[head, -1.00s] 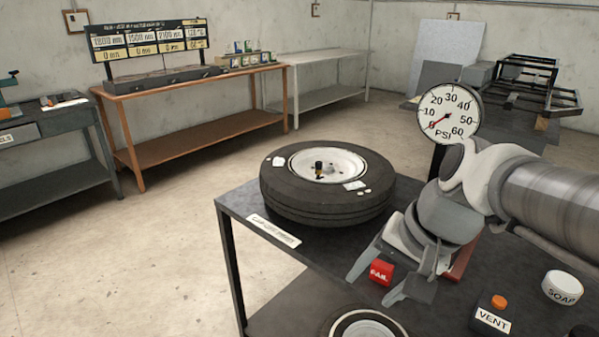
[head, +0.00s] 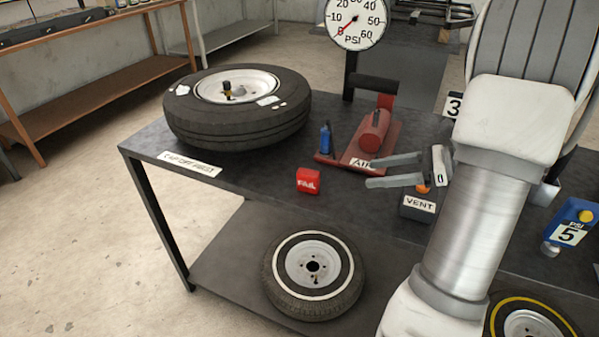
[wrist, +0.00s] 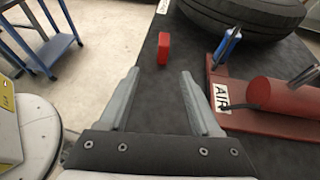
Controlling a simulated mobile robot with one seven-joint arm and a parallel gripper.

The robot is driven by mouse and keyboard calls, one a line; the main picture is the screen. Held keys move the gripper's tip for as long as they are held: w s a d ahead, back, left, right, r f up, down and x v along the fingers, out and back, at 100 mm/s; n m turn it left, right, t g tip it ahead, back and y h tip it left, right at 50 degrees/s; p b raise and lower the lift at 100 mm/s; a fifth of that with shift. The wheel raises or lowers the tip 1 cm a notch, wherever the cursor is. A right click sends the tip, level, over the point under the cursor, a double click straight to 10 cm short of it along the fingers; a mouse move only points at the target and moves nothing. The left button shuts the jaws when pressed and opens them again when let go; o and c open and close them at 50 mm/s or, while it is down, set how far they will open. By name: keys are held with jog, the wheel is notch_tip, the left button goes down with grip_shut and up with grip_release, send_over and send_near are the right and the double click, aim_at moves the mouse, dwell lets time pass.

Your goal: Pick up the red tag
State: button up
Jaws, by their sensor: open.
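The red tag (head: 308,181), a small block marked "FAIL", stands on the dark bench top near its front edge, in front of the big tire. It also shows in the wrist view (wrist: 164,48), upper middle, beyond the fingertips. My gripper (head: 378,172) is open and empty, to the right of the tag in the head view, with its fingers pointing left toward it. In the wrist view my gripper (wrist: 160,75) has its fingers apart and the tag lies past the gap between them, not touching either finger.
A big tire (head: 238,135) lies left on the bench. The VENT box (head: 418,206) is beneath my gripper. Another tire (head: 313,275) is on the lower shelf.

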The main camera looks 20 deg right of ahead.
jog(key=shift+w+f, duration=0.2)
jog(key=shift+f, duration=0.05)
jog(key=b, duration=0.3)
send_near(308, 179)
jog(key=w+a+f, duration=0.3)
jog(key=shift+w, duration=0.25)
jog(key=shift+b+x, duration=1.1)
jog(key=shift+x, duration=1.6)
jog(key=shift+w+d, duration=0.15)
grip_shut()
